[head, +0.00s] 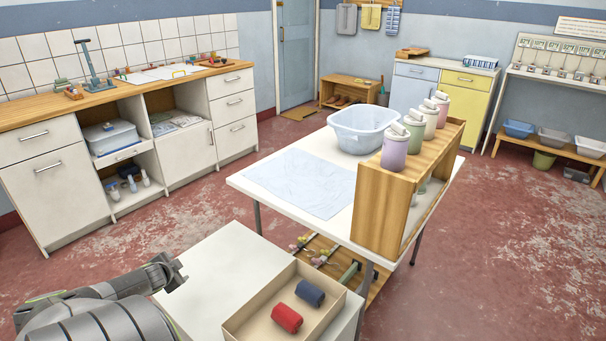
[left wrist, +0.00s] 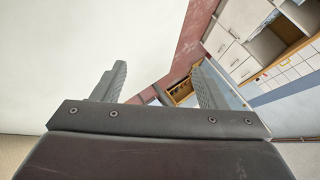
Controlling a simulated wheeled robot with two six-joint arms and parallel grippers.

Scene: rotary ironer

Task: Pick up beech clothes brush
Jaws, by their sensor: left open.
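I cannot pick out a beech clothes brush for certain in either view. Small items (head: 73,93) on the wooden worktop at the left are too small to tell apart. My left gripper (head: 174,272) is at the lower left of the head view, over or beside the near white cabinet top. Its two fingers stand apart in the left wrist view (left wrist: 158,80), with nothing between them. My right gripper is not in view.
A cardboard tray (head: 246,318) with a red roll (head: 286,318) and a navy roll (head: 310,293) sits on the white top (head: 215,262). Beyond, a white table (head: 250,188) holds a cloth (head: 303,182), blue basin (head: 362,128) and wooden rack (head: 380,210) with canisters. Red floor lies open at right.

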